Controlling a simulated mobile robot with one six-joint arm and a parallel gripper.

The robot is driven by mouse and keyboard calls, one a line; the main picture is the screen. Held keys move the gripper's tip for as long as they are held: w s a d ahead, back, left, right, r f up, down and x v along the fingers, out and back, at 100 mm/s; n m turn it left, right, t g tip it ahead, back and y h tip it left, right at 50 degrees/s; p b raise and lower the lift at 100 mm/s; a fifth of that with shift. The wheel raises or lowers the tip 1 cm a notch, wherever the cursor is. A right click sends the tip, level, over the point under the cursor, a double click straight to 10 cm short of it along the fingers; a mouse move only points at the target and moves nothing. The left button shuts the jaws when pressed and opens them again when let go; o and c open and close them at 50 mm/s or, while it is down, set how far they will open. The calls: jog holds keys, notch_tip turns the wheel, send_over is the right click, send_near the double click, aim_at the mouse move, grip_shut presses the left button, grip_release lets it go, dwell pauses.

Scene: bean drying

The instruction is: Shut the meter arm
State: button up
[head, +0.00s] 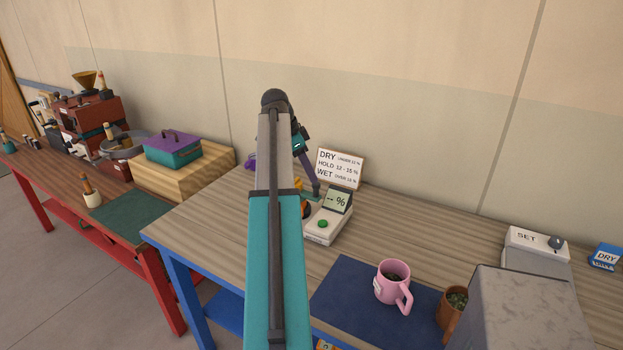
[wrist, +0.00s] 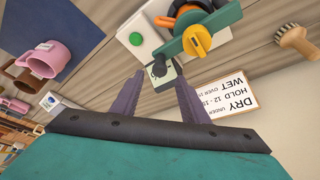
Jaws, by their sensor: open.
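The moisture meter (head: 323,226) is a pale box on the wooden bench, with a green button and a display reading "-- %". It also shows in the wrist view (wrist: 142,22), with the green button beside a teal arm (wrist: 222,20) carrying a yellow knob (wrist: 197,41). Whether this arm is raised or down on the meter I cannot tell. My gripper (wrist: 159,74) is open, its two purple fingers apart over the display end of the meter. A small dark knob at the teal arm's end shows between the fingertips; contact is unclear. In the head view my own arm hides part of the meter's left side.
A DRY/HOLD/WET sign (head: 340,169) stands behind the meter. A pink mug (head: 393,281) is on a dark blue mat (head: 345,290) in front right, beside a brown cup (head: 452,306). A brush (wrist: 296,40) lies near the meter. A SET box (head: 536,250) stands farther right.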

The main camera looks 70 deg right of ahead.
jog(key=b+v, duration=0.2)
jog(key=v, duration=0.7)
jog(key=shift+w+r, duration=0.15)
jog(key=shift+r, duration=0.1)
